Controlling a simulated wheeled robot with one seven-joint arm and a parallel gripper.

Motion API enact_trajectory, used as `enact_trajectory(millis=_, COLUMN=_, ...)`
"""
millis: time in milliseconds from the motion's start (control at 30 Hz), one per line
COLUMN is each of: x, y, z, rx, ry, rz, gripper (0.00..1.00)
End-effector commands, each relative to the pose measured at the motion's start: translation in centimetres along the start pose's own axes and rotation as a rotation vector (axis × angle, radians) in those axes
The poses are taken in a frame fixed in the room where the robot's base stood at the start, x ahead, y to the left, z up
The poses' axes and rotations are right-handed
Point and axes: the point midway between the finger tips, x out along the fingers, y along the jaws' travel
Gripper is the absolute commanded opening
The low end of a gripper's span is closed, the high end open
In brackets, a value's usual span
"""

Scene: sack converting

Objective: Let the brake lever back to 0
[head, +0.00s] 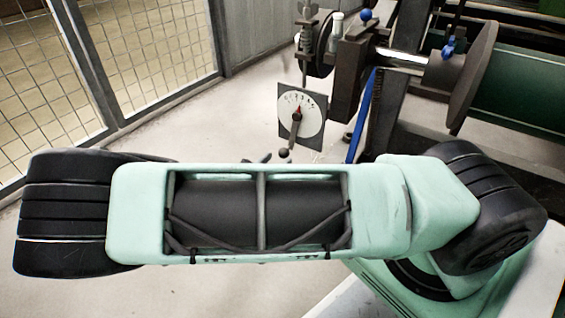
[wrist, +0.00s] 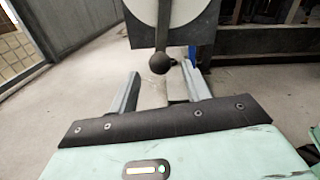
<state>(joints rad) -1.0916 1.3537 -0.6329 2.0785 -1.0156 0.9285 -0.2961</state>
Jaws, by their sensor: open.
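The brake lever is a thin dark bar with a dark ball knob (head: 284,152), hanging down from a white dial (head: 309,108) on a dark square plate. A small red pointer on the dial points roughly up; its exact number is too small to read. In the wrist view the ball knob (wrist: 159,64) hangs at the lower edge of the plate (wrist: 203,30). My gripper (wrist: 161,70) is open, its two grey fingers spread to either side below and around the knob in the picture. I see no contact. In the head view my arm hides most of the gripper.
A mesh fence (head: 145,50) stands at the left. The machine's dark frame, a blue bar (head: 363,118) and a large round flange (head: 473,78) are right of the dial. Bare floor (head: 225,115) lies between the fence and the dial.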

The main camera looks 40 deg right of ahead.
Motion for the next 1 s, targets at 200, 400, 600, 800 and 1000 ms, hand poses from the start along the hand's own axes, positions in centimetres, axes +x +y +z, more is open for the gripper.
enact_trajectory(millis=200, x=3.0, y=0.0, z=-0.3, rx=0.001, ry=0.0, rz=-0.002, gripper=0.48)
enact_trajectory(millis=400, x=3.9, y=0.0, z=0.0, rx=0.001, ry=0.001, rz=-0.001, gripper=0.48)
enact_trajectory(millis=600, x=4.0, y=0.0, z=0.1, rx=0.001, ry=0.001, rz=0.0, gripper=0.48)
enact_trajectory(millis=800, x=3.9, y=0.0, z=0.0, rx=0.001, ry=0.001, rz=0.0, gripper=0.01)
enact_trajectory(millis=1000, x=3.9, y=-0.1, z=0.1, rx=-0.004, ry=0.001, rz=0.0, gripper=0.0)
